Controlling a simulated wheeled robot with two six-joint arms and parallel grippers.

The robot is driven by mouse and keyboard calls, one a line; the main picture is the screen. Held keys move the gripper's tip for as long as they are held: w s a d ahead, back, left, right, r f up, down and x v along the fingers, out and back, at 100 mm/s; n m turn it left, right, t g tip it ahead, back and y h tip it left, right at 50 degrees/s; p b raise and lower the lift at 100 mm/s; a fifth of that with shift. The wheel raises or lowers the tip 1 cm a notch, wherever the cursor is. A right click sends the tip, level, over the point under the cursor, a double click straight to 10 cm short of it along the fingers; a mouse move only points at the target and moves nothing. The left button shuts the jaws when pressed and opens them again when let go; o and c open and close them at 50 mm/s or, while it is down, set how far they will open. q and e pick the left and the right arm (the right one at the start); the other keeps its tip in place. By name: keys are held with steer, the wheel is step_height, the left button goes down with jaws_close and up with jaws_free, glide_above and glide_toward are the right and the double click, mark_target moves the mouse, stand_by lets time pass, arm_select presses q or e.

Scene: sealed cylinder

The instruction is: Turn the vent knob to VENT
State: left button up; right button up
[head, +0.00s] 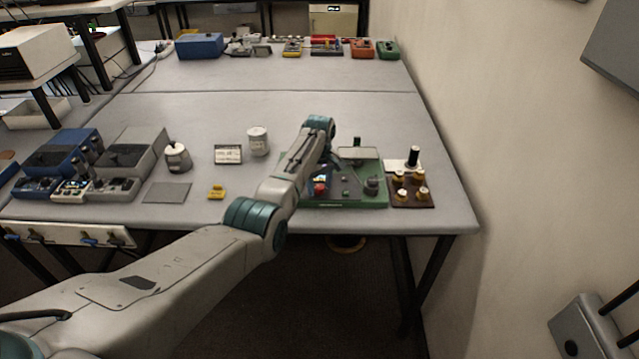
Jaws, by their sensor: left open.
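A green panel (380,198) lies near the front right of the table. It carries a red knob (320,190), a dark grey round knob (372,185) and a small display plate (357,153). The labels are too small to read, so I cannot tell which knob is the vent knob or where it points. My left arm reaches in from the lower left, over the panel's left side. My left gripper (327,158) is open beyond the forearm, above the panel, and is partly hidden by it. I see nothing between its fingers. My right gripper is not in view.
A brown board with brass knobs (412,192) sits right of the panel, beside a black upright handle (414,157). A white canister (258,141), a grey pot (177,157), a label stand (228,154) and a yellow piece (216,192) stand left. The wall is close on the right.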

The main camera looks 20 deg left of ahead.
arm_select(q)
steer(key=shift+c, duration=0.5)
steer(key=c, duration=0.9)
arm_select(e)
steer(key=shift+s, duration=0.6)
